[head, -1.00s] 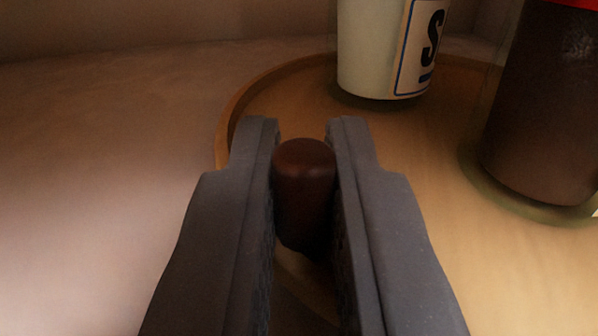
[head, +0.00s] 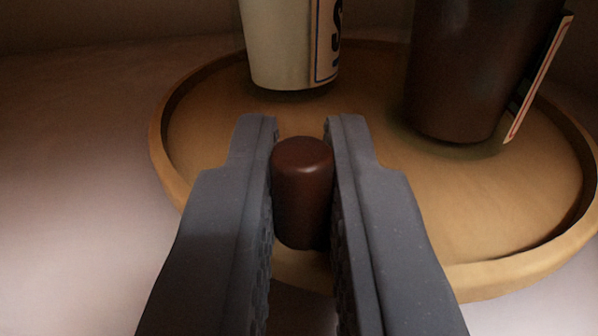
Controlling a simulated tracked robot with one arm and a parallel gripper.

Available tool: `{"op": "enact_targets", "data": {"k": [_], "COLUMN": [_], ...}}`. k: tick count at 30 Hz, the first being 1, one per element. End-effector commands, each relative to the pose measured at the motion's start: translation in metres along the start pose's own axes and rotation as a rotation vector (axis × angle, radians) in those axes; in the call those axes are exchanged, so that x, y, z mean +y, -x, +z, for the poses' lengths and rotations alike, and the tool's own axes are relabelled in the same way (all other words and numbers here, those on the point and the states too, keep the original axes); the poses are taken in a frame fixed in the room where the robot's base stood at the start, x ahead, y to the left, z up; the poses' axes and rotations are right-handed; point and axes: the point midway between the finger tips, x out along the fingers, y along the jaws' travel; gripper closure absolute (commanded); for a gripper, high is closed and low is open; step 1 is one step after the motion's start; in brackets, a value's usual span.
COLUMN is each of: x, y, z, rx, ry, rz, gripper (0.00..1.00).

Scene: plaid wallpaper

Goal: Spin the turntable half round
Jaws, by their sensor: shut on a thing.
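The turntable is a round, shallow wooden tray (head: 520,277) with a raised rim, filling the middle and right of the head view. A dark brown rounded knob (head: 302,190) stands at its near side. My gripper (head: 301,150) is shut on the knob, with one grey finger on each side of it. How the knob joins the turntable is hidden behind the fingers.
A pale container (head: 277,45) with a lettered label stands on the turntable at the back. A dark brown bottle or jar (head: 460,75) with a label on its right side stands on it farther right. The pale surface (head: 75,180) left of the turntable is clear.

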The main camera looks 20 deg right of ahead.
Motion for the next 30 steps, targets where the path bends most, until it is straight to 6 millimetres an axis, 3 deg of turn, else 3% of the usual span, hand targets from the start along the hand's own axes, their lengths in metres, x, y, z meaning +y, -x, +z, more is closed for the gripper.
{"op": "enact_targets", "data": {"k": [21,22,23,30], "x": [0.0042,0.0041,0.0040,0.0032], "y": [0.0010,0.0011,0.0010,0.0012], "z": [-0.0010,-0.0010,-0.0009,-0.0005], "rx": [0.002,0.002,0.002,0.001], "ry": [-0.001,-0.001,-0.001,0.000], "rz": [0.002,0.002,0.002,0.000], "gripper": [1.00,0.83,0.75,0.72]}}
